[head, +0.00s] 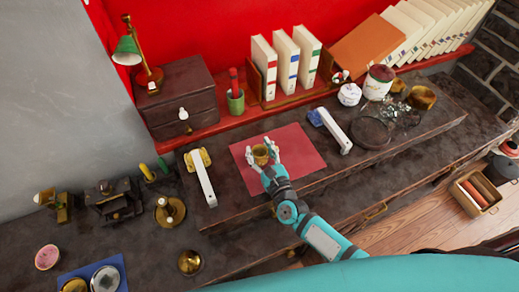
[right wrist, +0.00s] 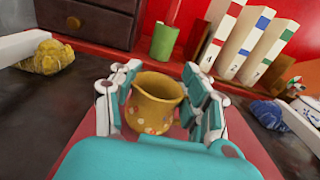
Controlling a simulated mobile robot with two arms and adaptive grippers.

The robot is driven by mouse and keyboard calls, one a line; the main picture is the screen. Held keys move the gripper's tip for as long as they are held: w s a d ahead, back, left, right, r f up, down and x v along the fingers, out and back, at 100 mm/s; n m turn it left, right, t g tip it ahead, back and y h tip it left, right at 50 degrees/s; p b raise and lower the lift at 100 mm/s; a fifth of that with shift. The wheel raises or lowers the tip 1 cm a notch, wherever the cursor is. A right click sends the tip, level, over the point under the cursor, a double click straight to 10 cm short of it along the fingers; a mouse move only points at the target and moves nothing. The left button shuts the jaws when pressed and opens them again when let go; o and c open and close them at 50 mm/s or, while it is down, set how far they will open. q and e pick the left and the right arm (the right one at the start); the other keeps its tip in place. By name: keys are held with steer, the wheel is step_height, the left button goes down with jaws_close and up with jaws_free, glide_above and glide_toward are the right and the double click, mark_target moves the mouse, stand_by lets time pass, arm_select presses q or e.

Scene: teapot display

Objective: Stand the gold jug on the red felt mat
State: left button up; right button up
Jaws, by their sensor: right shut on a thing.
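The gold jug (right wrist: 155,100) shows in the right wrist view, upright, with a pouring lip and small coloured spots. My right gripper (right wrist: 160,98) is shut on it, with fingers on both sides. In the head view the jug (head: 261,155) is between the fingertips of my right gripper (head: 263,157), over the red felt mat (head: 303,152). The mat also shows around the gripper in the right wrist view (right wrist: 240,130). I cannot tell whether the jug's base touches the mat. My left gripper is not in view.
A white bar with a gold end (head: 204,180) lies left of the mat, and a white bar with a blue end (head: 335,130) lies right of it. Behind stand a small drawer chest (head: 182,100), a green pot (head: 235,102) and books (head: 285,62). Glassware (head: 400,115) is at right.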

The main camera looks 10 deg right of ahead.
steer(key=o, duration=1.3)
steer(key=shift+f, duration=0.1)
steer(key=shift+r, duration=0.2)
steer(key=shift+s+f, duration=0.2)
steer(key=shift+s, duration=0.1)
steer(key=s+b, duration=0.1)
steer(key=s, duration=0.2)
steer(key=s+d+b, duration=0.1)
steer(key=s, duration=0.3)
steer(key=s+d+b, duration=0.1)
steer(key=s, duration=0.2)
steer(key=shift+s+d+r, duration=0.1)
steer(key=shift+s+r, duration=0.05)
steer(key=shift+s, duration=0.15)
steer(key=shift+s+d+r, duration=0.1)
steer(key=shift+s, duration=0.2)
steer(key=shift+c, duration=0.4)
